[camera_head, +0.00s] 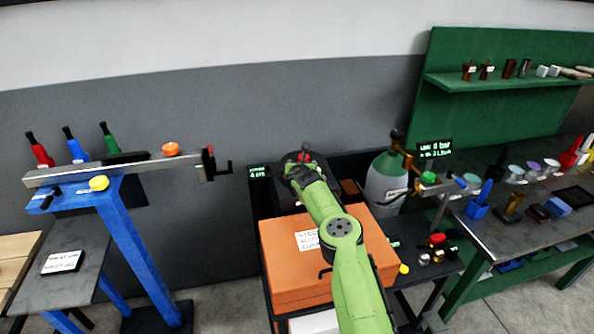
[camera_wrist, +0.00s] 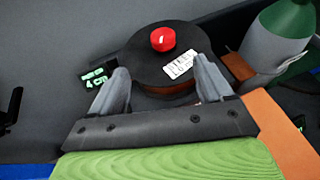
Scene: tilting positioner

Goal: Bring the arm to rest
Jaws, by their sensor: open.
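My green arm reaches forward from the bottom of the head view, over an orange box (camera_head: 287,238) with a white label. My gripper (camera_head: 303,168) is at its far end, pointing away toward the grey wall. In the wrist view my gripper (camera_wrist: 160,85) shows two grey fingers spread apart with nothing held. Beyond and between the fingertips is a dark round device (camera_wrist: 150,52) with a red knob (camera_wrist: 163,39) and a white label. I cannot tell if the fingers touch it. In the head view my gripper partly hides this device.
A blue stand (camera_head: 142,250) with a grey rail and coloured handles stands left. A grey-green gas cylinder (camera_head: 385,180) is close right of my arm. A cluttered workbench (camera_head: 500,232) with a green back panel (camera_head: 505,115) is farther right. A small lit display (camera_head: 259,172) is left of my gripper.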

